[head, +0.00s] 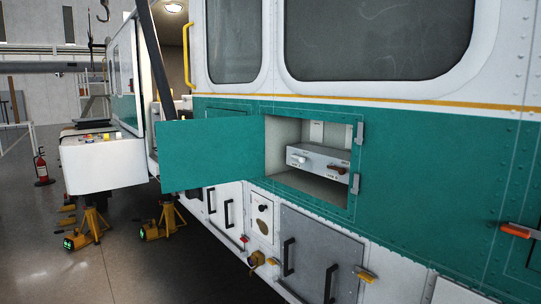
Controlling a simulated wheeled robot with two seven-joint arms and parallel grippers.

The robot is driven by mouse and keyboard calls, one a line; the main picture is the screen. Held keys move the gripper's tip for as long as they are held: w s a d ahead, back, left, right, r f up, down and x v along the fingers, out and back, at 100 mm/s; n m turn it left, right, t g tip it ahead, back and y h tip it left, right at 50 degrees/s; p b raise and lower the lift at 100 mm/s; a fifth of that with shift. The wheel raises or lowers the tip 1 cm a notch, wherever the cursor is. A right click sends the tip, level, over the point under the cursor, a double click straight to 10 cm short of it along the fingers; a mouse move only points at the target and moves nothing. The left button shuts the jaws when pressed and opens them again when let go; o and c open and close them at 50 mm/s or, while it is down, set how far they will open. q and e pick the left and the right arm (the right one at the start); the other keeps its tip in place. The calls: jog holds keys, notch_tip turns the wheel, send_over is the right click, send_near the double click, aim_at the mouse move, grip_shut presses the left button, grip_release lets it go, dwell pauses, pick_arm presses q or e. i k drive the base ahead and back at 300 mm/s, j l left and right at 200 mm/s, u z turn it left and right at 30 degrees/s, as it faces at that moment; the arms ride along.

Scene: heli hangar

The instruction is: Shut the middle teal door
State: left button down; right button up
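The teal door (210,153) stands wide open, swung out to the left from a square compartment (322,188) in the teal band of the white and teal vehicle body. The compartment is open to view and holds a light grey box (318,162) with a white knob and a reddish-brown knob on its front. Two grey metal fittings (358,133) sit on the right edge of the opening. Neither of my grippers shows in the head view, and nothing touches the door.
Below are a grey two-handled panel (320,255), black handles and yellow latches. An orange-red handle (518,231) is at the right. Yellow jack stands (90,222) and a white nose section (102,163) stand at the left. A fire extinguisher (41,167) is farther back. The floor at front left is clear.

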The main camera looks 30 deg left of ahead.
aim_at(193, 154)
jog(key=i+j+z, duration=0.1)
jog(key=j+z, duration=0.55)
jog(key=z, duration=0.2)
jog(key=j+z, duration=0.4)
jog(key=j, duration=0.9)
jog(key=k+j, duration=0.15)
jog(key=j, duration=1.7)
jog(key=k, duration=0.05)
